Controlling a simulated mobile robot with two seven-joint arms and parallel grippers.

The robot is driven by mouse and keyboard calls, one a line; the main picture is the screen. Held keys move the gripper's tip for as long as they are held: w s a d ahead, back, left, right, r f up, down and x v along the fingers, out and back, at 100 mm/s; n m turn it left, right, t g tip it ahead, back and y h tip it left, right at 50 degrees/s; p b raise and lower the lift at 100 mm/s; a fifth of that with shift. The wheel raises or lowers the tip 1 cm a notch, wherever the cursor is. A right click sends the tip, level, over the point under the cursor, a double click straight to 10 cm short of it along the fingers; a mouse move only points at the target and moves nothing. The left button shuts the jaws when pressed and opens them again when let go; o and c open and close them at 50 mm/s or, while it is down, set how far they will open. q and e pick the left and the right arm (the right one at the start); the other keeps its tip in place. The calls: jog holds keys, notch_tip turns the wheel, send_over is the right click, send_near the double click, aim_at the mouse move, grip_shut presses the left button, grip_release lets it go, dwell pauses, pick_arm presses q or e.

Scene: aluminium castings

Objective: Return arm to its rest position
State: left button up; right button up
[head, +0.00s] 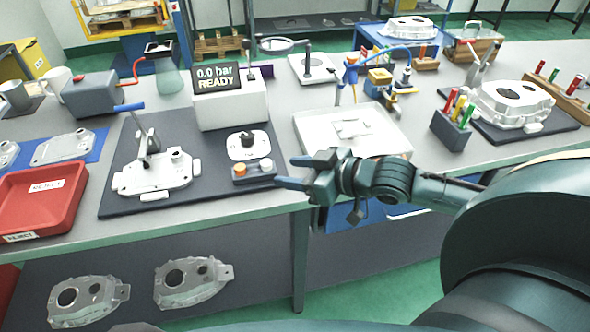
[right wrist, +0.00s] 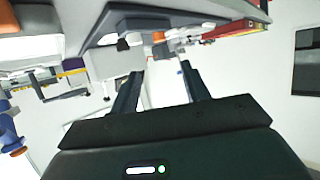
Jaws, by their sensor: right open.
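My right arm (head: 430,187) reaches in from the right in the head view. Its right gripper (head: 284,172) is open and empty, above the front edge of the workbench. It points left, close to a small block with orange and pale buttons (head: 254,171). In the right wrist view the two fingers of the right gripper (right wrist: 160,82) are spread apart with nothing between them. My left gripper is not in view.
A display box (head: 230,102) reads 0.0 bar READY. A casting (head: 152,178) sits on a dark mat left of it. A red reject tray (head: 40,200) is at left, and a white tray (head: 396,143) lies behind the right gripper. Castings lie on a lower shelf.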

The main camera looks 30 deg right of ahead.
dwell(0.3)
jog(key=s+a+f+m+h+p, duration=0.1)
jog(key=s+a+f, duration=0.3)
jog(key=s+f, duration=0.2)
jog(key=s+a+f+m+g+h+p, duration=0.1)
jog(key=s+a+f, duration=0.4)
jog(key=f, duration=0.5)
jog(key=shift+s+f+m+h, duration=0.45)
jog(key=shift+s+h, duration=0.35)
jog(key=shift+s, duration=0.35)
jog(key=shift+r, duration=0.1)
